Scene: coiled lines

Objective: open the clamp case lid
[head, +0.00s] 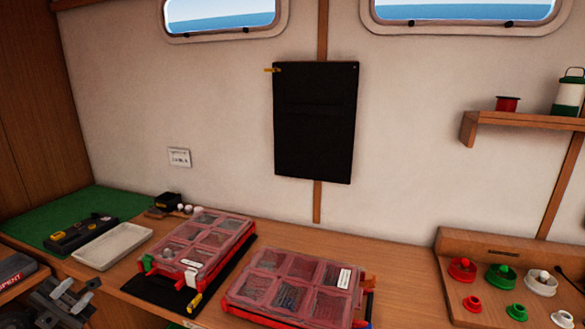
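Two red cases with clear, compartmented lids lie on the wooden counter. The left case (200,245) rests on a black mat (155,290) and has a green catch (147,262) and a red catch at its front. The right case (295,285) lies closer, with a white label on its lid and an orange piece at its right side. Both lids look down. I cannot tell from the labels which one is the clamp case. My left gripper (72,296) is at the bottom left, fingers apart, empty, away from both cases. My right gripper is not in view.
A pale empty tray (112,246) and a black tool holder (80,234) on a green mat (110,204) are at the left. A yellow-ended item (194,303) lies between the cases. A wooden rack (505,265) with coloured pieces stands at the right.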

